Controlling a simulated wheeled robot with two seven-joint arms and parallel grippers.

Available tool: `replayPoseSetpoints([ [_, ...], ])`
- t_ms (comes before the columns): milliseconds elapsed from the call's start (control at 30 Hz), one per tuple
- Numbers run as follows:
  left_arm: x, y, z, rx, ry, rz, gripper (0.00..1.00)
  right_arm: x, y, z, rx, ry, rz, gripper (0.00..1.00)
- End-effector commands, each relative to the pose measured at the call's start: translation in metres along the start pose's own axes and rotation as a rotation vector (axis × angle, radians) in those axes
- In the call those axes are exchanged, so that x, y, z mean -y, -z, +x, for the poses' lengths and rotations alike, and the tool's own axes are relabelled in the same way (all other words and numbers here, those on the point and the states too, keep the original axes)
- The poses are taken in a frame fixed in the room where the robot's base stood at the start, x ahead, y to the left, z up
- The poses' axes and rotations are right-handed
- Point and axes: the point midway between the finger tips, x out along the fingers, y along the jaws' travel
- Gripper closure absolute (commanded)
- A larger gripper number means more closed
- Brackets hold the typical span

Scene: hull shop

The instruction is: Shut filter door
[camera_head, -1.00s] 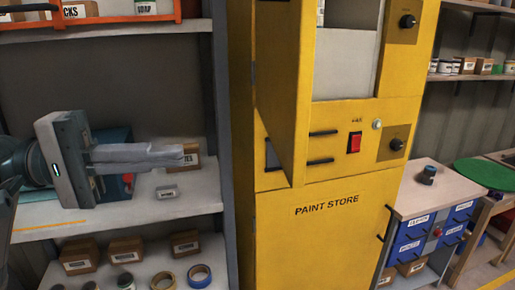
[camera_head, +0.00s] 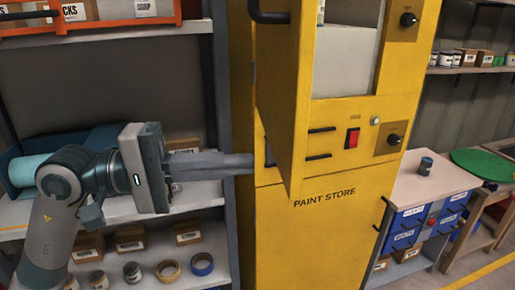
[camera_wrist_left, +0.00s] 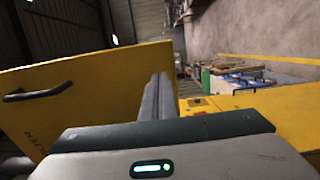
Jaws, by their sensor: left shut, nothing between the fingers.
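The yellow filter door (camera_head: 287,110) stands open on the yellow paint store cabinet (camera_head: 320,240), swung out toward me. A dark handle (camera_head: 268,15) shows near its top. In the left wrist view the door (camera_wrist_left: 90,88) fills the left side, with a dark handle and partly hidden lettering. My left gripper (camera_head: 250,163) is shut and empty, pointing right, with its tips at the cabinet's left side near the door's lower part. My right gripper is not in view.
Shelving (camera_head: 190,196) with boxes and tape rolls stands left of the cabinet, behind my left arm. The cabinet front has a red switch (camera_head: 352,138) and black knobs. A workbench with blue drawers (camera_head: 408,228) stands at the right.

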Motion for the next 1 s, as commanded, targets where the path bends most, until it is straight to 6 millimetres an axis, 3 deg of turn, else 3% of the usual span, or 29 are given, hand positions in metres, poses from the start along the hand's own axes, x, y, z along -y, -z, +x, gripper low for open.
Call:
replayPoseSetpoints([
  [100, -0.005, -0.001, 0.016, 0.003, -0.001, -0.002, 1.0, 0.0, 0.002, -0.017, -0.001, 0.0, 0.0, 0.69],
  [333, -0.002, 0.0, 0.034, 0.001, 0.0, -0.002, 1.0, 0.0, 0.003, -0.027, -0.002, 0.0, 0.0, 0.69],
  [1000, 0.001, 0.004, 0.043, -0.009, 0.0, 0.0, 1.0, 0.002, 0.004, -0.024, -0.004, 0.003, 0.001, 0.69],
])
